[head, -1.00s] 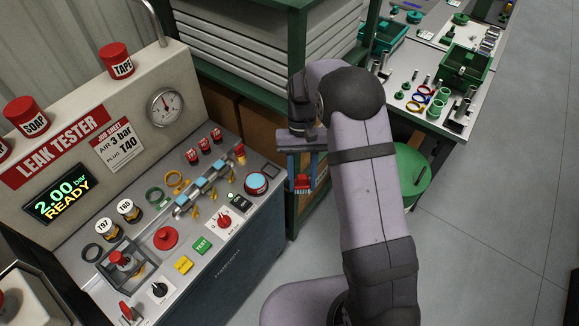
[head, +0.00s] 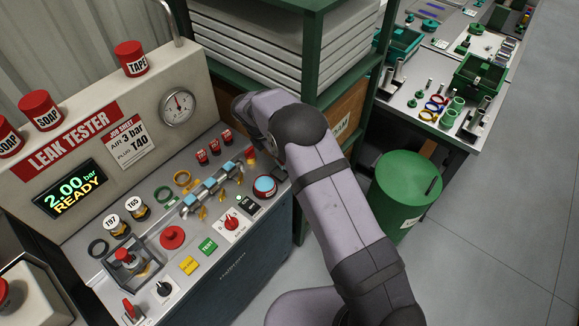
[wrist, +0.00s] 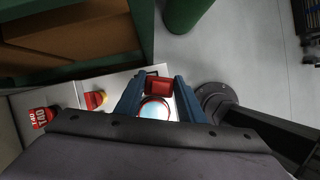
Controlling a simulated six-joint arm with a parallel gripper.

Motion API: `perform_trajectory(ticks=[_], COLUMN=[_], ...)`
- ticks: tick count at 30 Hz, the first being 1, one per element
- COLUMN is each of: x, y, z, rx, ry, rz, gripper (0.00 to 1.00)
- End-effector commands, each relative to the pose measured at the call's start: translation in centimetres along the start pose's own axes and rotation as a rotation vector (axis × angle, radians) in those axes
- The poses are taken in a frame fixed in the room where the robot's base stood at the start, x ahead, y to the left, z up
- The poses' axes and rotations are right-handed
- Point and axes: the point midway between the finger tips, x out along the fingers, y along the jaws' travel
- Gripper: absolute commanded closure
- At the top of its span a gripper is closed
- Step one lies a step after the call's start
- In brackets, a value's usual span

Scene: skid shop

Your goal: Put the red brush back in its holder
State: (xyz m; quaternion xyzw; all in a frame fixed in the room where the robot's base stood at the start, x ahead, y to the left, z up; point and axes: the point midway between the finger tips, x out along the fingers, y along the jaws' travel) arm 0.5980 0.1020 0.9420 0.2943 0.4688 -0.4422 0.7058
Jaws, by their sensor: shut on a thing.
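In the wrist view the two blue fingers of my gripper (wrist: 159,82) are shut on the red brush (wrist: 158,88), seen end-on between the fingertips. The brush is over or near the right end of the tester panel. A pale blue round button with a red ring (wrist: 154,108) shows just below it in that view. In the head view my arm hides the gripper and the brush. I cannot make out the brush's holder in either view.
The leak tester (head: 90,140) fills the left, with fittings, knobs and its blue button (head: 265,187) on the panel. A green shelf rack (head: 318,50) stands behind my arm. A green drum (head: 405,190) and a parts bench (head: 425,105) are at the right. Grey floor is clear.

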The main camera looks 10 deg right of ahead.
Motion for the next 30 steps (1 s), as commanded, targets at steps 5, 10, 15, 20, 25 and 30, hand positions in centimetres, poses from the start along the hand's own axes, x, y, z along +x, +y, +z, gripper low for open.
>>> perform_trajectory(ticks=[5,10,15,20,25,30], x=[-0.4,-0.5,-0.6,-0.3,0.4,1.7], y=[1.6,2.3,2.4,2.4,2.4,2.4], z=[0.4,0.5,0.5,0.4,0.1,-0.4], rx=[-0.198,-0.288,-0.312,-0.311,-0.310,-0.310], ry=[0.001,0.001,0.001,0.001,0.002,0.002], rz=[0.083,0.120,0.129,0.129,0.128,0.128], gripper=[0.83,0.83,0.83,0.83,0.83,0.83])
